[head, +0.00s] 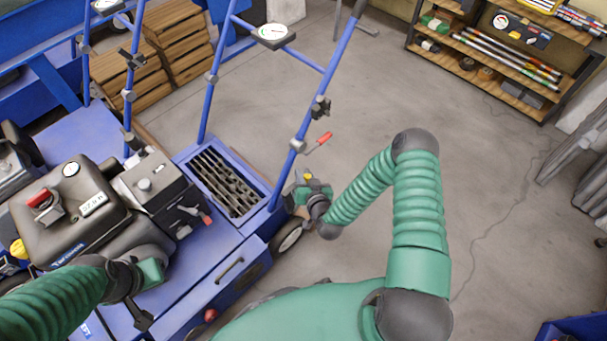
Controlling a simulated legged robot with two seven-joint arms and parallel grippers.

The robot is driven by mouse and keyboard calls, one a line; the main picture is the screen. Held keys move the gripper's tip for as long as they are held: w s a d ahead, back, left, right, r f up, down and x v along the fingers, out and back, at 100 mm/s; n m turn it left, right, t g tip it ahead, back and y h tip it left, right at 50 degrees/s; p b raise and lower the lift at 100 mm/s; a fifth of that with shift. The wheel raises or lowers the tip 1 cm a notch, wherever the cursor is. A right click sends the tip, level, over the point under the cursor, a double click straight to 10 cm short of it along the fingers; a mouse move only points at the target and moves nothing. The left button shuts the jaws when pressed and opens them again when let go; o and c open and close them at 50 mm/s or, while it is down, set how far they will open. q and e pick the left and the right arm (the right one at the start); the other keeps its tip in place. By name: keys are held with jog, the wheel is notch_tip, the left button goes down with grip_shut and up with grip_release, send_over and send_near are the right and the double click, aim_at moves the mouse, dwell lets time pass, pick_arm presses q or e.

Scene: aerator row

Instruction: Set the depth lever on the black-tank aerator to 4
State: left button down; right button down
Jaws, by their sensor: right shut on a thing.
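The black-tank aerator has a dark tank (105,225) with a red cap on a blue deck (185,268). My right gripper (300,188) is at the right side of this machine, by the foot of the blue handlebar. It is shut on a lever whose yellow knob (307,177) shows just above the green gripper body. The lever's shaft and its scale are hidden or too small to read, so its setting cannot be told. My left gripper (145,300) hangs over the front left of the deck; its finger opening is not clear.
A red-handled lever (318,141) sits on the right handlebar, above my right gripper. Another red-tipped lever (206,219) is beside the engine. A round dial (272,34) tops the handlebar. Wooden crates (180,40) and a shelf (500,60) stand behind.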

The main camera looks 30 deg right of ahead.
jog(key=shift+d+f, duration=0.1)
dwell(0.6)
jog(key=shift+w+d+f+m+y+p, duration=0.1)
jog(key=shift+d+f+m+y+p, duration=0.1)
jog(key=shift+d, duration=0.15)
jog(key=shift+w+d+f+m+y+p, duration=0.1)
jog(key=shift+d+m+p, duration=0.1)
jog(key=shift+d, duration=0.1)
jog(key=shift+w+d+f+m+g+y, duration=0.25)
jog(key=shift+d+f+m+g, duration=0.1)
jog(key=shift+d+f, duration=0.15)
jog(key=shift+w+d+f+m+g+y, duration=0.15)
jog(key=shift+d+f+m+g+y, duration=0.1)
jog(key=shift+d+f+g, duration=0.25)
jog(key=d+f+m+y+b, duration=0.1)
jog(key=d+f+y+b, duration=0.1)
jog(key=f, duration=0.1)
jog(key=w+d+f+m+g+b, duration=0.1)
jog(key=b, duration=0.1)
jog(key=shift+d+f+m+y, duration=0.2)
jog(key=shift+f+m+y, duration=0.1)
jog(key=shift+f+y, duration=0.1)
jog(key=c, duration=1.3)
grip_release()
jog(key=shift+o, duration=0.2)
